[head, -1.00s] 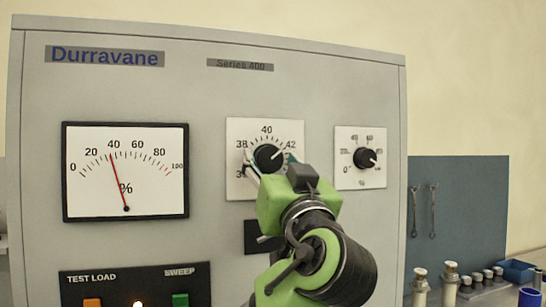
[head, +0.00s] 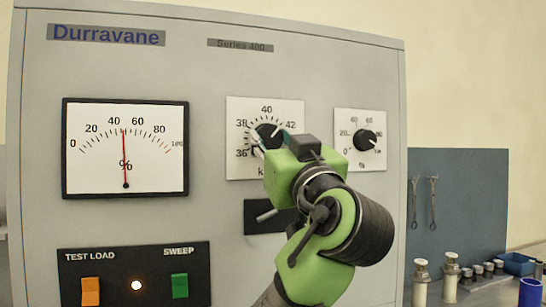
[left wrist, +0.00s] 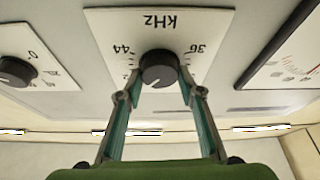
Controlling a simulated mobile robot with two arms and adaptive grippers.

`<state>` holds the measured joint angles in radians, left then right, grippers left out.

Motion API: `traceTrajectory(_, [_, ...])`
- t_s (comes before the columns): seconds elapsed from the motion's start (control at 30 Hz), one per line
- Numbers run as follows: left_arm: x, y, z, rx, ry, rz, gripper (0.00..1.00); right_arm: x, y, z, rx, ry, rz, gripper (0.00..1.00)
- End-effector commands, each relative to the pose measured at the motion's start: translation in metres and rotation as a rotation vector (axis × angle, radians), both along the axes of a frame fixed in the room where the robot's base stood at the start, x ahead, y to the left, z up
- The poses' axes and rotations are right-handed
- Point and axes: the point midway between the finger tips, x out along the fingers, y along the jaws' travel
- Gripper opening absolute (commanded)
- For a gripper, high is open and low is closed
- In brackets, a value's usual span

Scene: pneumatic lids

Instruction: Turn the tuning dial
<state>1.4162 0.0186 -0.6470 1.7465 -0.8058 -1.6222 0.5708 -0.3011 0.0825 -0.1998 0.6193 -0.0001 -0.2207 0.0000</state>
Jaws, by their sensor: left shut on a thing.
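The tuning dial (head: 266,131) is a black round knob on a white square plate marked 36 to 44 and kHz, on the grey Durravane panel. My left gripper (head: 268,143) is shut on this dial, one finger on each side. The left wrist view shows the black knob (left wrist: 159,66) between the two fingertips (left wrist: 161,82). The green gripper body hides the plate's lower right in the head view. The % meter (head: 125,150) has its red needle near 50. My right gripper is not in view.
A smaller % knob (head: 364,141) sits right of the tuning plate. Below are a black slot with a metal lever (head: 267,215), an orange switch (head: 90,291), a lit lamp (head: 136,285) and a green switch (head: 180,286). White-capped cylinders (head: 451,280) and a blue tray (head: 517,264) stand at right.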

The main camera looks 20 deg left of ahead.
Motion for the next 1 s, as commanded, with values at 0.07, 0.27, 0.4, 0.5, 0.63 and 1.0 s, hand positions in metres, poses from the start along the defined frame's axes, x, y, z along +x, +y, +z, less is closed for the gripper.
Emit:
traceTrajectory(0.07, [0.0, -0.002, -0.006, -0.05, -0.03, -0.003, 0.13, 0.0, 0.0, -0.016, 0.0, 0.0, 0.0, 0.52])
traceTrajectory(0.27, [0.001, -0.003, -0.003, -0.173, -0.114, -0.001, 0.13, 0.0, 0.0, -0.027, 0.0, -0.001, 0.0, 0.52])
traceTrajectory(0.4, [0.001, -0.003, -0.001, -0.246, -0.164, -0.002, 0.13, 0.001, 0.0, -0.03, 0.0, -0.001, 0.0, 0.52])
traceTrajectory(0.5, [0.001, -0.003, -0.001, -0.288, -0.192, -0.001, 0.13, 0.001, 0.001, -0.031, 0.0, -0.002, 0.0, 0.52])
traceTrajectory(0.63, [0.001, -0.002, 0.0, -0.328, -0.222, -0.001, 0.13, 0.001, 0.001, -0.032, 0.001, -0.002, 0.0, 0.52])
traceTrajectory(1.0, [0.001, -0.002, 0.002, -0.361, -0.247, -0.001, 0.13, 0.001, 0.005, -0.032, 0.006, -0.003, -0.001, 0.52])
